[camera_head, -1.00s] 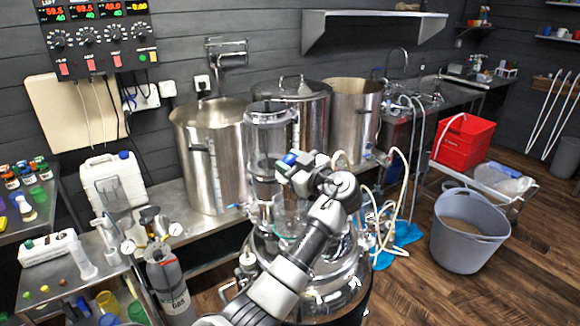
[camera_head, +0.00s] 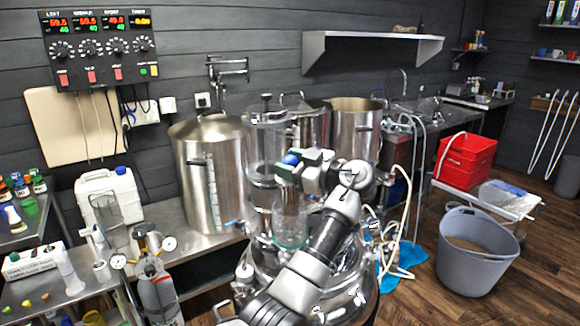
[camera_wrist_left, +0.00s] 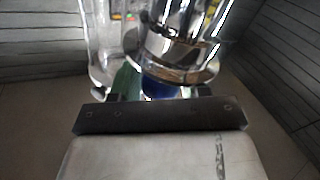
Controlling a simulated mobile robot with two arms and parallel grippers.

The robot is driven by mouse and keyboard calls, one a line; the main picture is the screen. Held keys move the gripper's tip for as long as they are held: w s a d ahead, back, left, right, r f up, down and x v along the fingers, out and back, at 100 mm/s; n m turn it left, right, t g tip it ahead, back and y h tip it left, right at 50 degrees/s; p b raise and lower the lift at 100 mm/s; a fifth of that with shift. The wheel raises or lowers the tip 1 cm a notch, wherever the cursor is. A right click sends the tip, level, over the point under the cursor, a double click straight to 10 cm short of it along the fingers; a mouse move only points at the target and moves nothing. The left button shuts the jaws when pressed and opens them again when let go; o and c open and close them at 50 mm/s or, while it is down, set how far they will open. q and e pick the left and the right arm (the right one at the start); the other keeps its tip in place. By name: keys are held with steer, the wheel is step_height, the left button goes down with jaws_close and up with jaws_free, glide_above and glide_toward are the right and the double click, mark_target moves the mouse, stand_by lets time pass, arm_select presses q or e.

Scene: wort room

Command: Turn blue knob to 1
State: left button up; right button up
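A blue knob (camera_head: 291,158) shows at the tip of my left arm, in front of the glass and steel column of the still. In the left wrist view the blue knob (camera_wrist_left: 162,90) lies between the finger ends, partly hidden by the gripper body, with a green part to its left. My left gripper (camera_head: 284,166) is right at the knob. Its short dark finger ends (camera_wrist_left: 159,95) stand apart either side of the blue. I cannot see contact. No number or mark on the knob is readable. My right gripper is not in view.
Steel pots (camera_head: 212,165) stand on the bench behind the column. A control panel (camera_head: 100,45) with black knobs hangs on the wall. A gas cylinder (camera_head: 158,292) and white canister (camera_head: 110,195) stand left. A grey tub (camera_head: 475,255) and red crate (camera_head: 467,160) are right. Pale hoses hang near the column.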

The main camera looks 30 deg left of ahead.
arm_select(q)
steer(key=shift+d+f, duration=0.15)
steer(key=shift+d, duration=0.1)
steer(key=d+b, duration=0.4)
steer(key=d, duration=0.6)
steer(key=shift+d, duration=0.2)
